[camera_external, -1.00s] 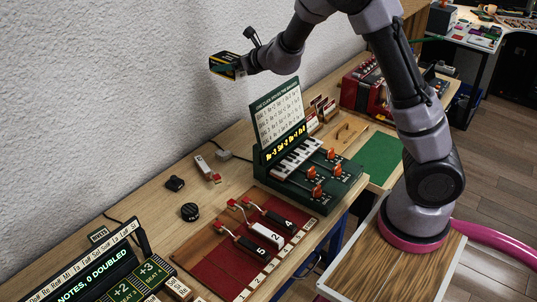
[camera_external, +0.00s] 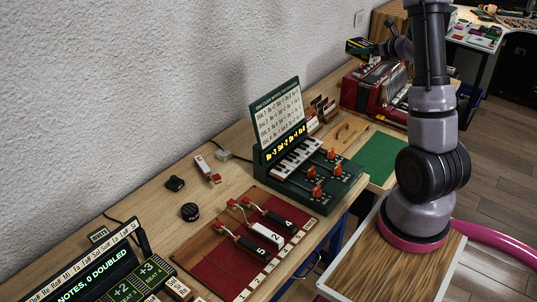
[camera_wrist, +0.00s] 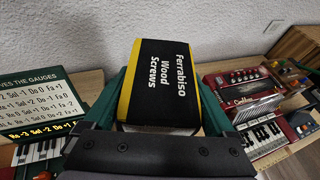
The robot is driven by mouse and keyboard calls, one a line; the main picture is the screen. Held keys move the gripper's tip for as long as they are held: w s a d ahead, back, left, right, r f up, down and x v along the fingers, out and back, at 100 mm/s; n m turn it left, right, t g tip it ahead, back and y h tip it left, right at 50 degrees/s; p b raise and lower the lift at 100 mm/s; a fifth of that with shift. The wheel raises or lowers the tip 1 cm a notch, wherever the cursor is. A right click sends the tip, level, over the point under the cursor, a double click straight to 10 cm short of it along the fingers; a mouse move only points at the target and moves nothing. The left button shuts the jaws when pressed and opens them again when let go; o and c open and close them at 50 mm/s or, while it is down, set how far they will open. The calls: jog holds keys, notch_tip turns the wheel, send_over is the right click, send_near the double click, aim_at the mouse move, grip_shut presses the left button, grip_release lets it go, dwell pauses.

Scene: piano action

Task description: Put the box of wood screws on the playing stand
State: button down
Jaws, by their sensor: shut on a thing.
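The box of wood screws (camera_wrist: 165,80) is black with yellow edges and white lettering reading "Ferrabiso Wood Screws". My gripper (camera_wrist: 168,92) is shut on it, with a green finger on each side. In the external view the box (camera_external: 357,47) is held in the air near the wall, behind the red accordion (camera_external: 368,88) in the picture. My gripper (camera_external: 374,49) there is partly hidden by my arm. The accordion also shows in the wrist view (camera_wrist: 240,92), right of the box. I cannot tell for sure which thing is the playing stand.
A green keyboard unit with a sign board (camera_external: 277,116) and orange-topped levers stands mid-bench. A green pad (camera_external: 378,158) lies to its right. A red board with numbered blocks (camera_external: 225,262) lies in front. Small card holders (camera_external: 322,108) stand between unit and accordion.

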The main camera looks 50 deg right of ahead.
jog(key=h, duration=0.1)
send_over(377, 160)
jog(key=shift+m, duration=0.4)
notch_tip(377, 160, down, 42)
jog(key=shift+w+d+r, duration=0.1)
jog(key=shift+w+d, duration=0.05)
grip_release()
jog(key=shift+f, duration=0.2)
jog(key=shift+r, duration=0.1)
